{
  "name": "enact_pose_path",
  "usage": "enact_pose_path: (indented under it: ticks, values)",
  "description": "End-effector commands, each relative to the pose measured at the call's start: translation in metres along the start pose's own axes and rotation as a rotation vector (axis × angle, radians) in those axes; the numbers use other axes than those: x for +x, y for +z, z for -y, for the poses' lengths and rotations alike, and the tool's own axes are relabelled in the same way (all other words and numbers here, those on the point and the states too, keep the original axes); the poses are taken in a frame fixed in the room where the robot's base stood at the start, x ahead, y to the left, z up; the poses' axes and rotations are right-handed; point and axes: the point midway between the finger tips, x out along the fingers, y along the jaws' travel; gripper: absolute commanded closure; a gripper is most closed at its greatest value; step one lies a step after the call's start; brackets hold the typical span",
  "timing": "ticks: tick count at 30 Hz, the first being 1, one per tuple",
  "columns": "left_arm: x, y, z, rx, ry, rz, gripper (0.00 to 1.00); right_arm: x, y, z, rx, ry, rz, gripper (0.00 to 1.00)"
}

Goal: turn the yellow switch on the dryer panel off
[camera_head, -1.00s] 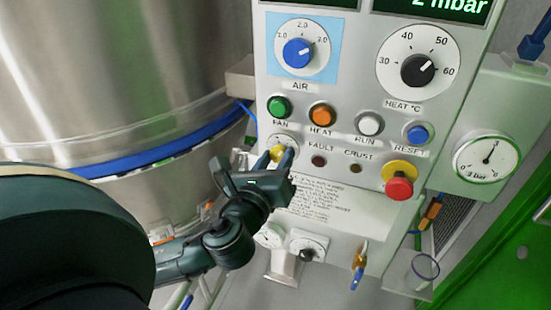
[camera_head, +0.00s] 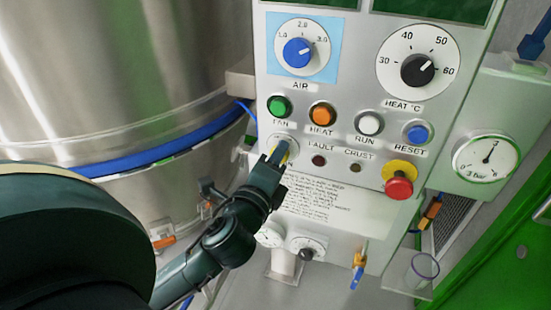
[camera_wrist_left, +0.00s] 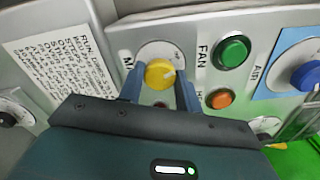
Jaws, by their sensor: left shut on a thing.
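The yellow switch (camera_wrist_left: 160,74) is a round knob with a pale pointer mark, on a white dial of the dryer panel (camera_head: 340,118). In the left wrist view it sits between the two blue fingertips of my left gripper (camera_wrist_left: 160,92), which is shut on it. In the head view my left gripper (camera_head: 277,153) reaches up from the lower left and its fingers cover most of the knob. The two display windows at the panel's top are dark. My right gripper is not in view.
A green button (camera_head: 280,107) and an orange button (camera_head: 322,114) sit just above the switch. A red emergency knob (camera_head: 399,187) on a yellow collar stands out at the right. A steel vessel (camera_head: 110,70) fills the left. A pressure gauge (camera_head: 486,160) is at the right.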

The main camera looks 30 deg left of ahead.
Motion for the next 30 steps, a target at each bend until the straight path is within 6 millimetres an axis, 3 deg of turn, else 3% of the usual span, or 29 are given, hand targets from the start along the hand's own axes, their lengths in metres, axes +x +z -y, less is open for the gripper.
enact_pose_path:
  ticks: [9,24,25,30]
  values:
    - [0.0005,0.002,0.0014,-0.101,-0.004,0.006,0.89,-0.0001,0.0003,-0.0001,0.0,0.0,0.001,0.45]
    - [0.0006,0.0021,0.0019,-0.117,-0.005,0.005,0.89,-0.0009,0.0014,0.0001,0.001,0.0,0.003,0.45]
    - [0.0006,0.0021,0.0019,-0.117,-0.005,0.005,0.64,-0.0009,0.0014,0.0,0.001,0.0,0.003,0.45]
    - [0.0004,0.0013,0.0012,-0.116,-0.004,0.003,0.5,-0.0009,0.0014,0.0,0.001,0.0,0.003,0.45]
